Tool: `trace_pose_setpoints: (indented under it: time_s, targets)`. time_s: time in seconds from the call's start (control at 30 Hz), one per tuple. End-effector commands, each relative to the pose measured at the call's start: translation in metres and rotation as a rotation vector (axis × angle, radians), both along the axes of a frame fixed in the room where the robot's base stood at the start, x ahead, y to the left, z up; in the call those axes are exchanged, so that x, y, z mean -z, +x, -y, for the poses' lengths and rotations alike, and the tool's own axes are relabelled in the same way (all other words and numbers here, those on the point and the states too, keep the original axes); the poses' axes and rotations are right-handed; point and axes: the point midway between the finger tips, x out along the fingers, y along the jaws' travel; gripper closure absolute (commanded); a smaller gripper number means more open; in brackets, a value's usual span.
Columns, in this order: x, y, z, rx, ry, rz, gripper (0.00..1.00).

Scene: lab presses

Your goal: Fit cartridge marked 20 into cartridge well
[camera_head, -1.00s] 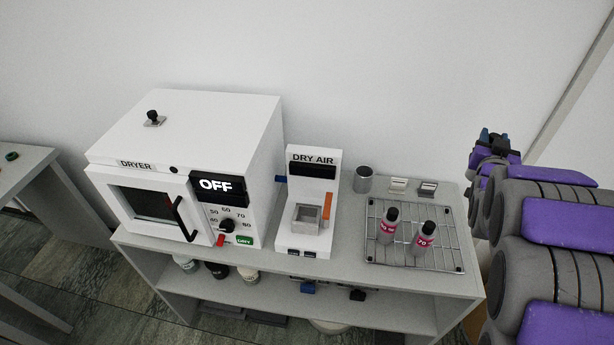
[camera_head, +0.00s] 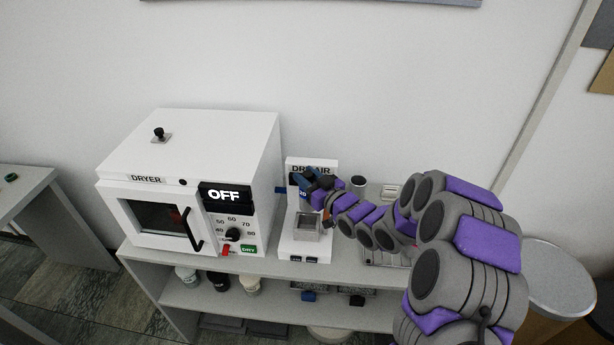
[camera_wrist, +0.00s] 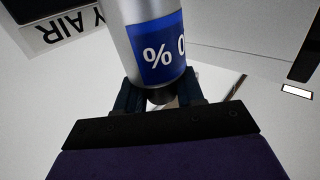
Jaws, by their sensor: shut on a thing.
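My gripper (camera_head: 314,182) is in front of the upper part of the white DRY AIR unit (camera_head: 297,245). It is shut on a silver cartridge with a blue label (camera_wrist: 157,52); "% 0" shows in the wrist view, cut off at the side. In the head view the blue label (camera_head: 303,193) seems to read 20. The grey square well (camera_head: 307,226) on the unit's front lies below the gripper and looks empty. The cartridge is above and apart from it. My arm hides part of the unit's right side.
The white dryer (camera_head: 180,175), reading OFF, stands close on the left. A grey metal cup (camera_head: 358,183) is behind my arm on the right. My arm covers most of the wire rack (camera_head: 378,258). A round stool (camera_head: 556,280) stands at the right.

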Motion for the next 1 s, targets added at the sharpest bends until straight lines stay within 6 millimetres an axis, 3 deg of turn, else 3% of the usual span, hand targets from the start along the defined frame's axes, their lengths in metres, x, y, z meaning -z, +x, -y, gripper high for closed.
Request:
trace_pose_setpoints:
  time_s: [0.5,1.0]
  targets:
    - [0.0,-0.002,0.004,0.001,0.008,-0.002,1.0]
    - [0.041,-0.001,0.002,0.0,0.004,-0.004,1.0]
